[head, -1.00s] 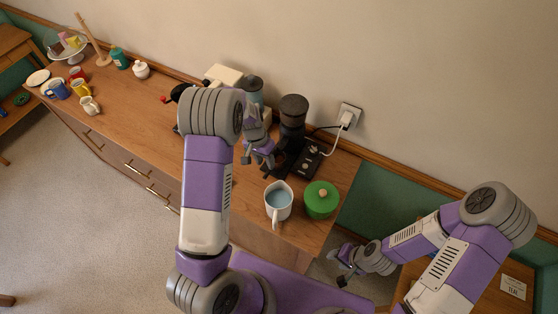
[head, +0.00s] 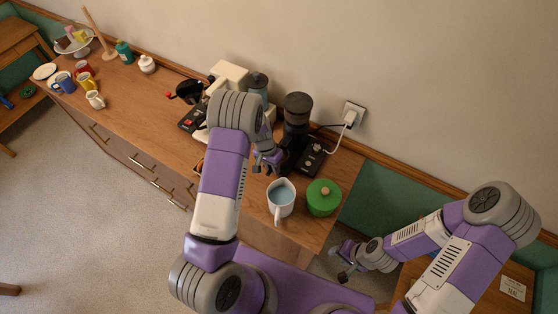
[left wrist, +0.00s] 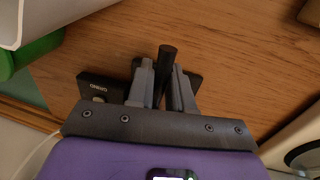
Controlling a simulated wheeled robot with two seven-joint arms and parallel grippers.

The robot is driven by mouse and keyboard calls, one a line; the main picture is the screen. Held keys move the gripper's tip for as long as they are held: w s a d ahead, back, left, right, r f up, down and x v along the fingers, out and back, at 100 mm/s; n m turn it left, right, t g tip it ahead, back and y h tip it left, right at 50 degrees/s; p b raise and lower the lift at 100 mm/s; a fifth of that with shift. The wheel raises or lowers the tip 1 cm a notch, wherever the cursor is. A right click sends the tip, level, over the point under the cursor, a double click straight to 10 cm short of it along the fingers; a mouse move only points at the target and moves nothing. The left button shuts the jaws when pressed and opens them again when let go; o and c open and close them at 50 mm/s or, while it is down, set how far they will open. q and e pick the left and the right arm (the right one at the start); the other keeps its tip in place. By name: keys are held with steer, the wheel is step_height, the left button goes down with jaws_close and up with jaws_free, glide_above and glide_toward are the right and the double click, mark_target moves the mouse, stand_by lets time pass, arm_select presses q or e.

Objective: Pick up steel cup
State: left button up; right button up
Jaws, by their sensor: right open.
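I cannot make out a clearly steel cup. A pale jug (head: 282,203) with a handle and bluish inside stands near the counter's right end; its edge also shows top left in the left wrist view (left wrist: 50,18). My left gripper (head: 270,158) is over the counter, behind and left of the jug, beside the black grinder (head: 297,112). In the left wrist view a black rod (left wrist: 167,62) lies between its fingers; whether they grip it is unclear. My right gripper (head: 345,262) is open and empty, low beyond the counter's right end.
A green lidded pot (head: 323,198) stands right of the jug. A black control box (head: 312,157) and a wall socket (head: 352,114) are behind. A cream machine (head: 229,75) is left. Mugs and a cake stand (head: 73,42) are far left. The wooden counter (head: 140,112) is clear mid-left.

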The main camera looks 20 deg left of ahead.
arm_select(q)
jaws_close()
steer(key=shift+r, duration=0.15)
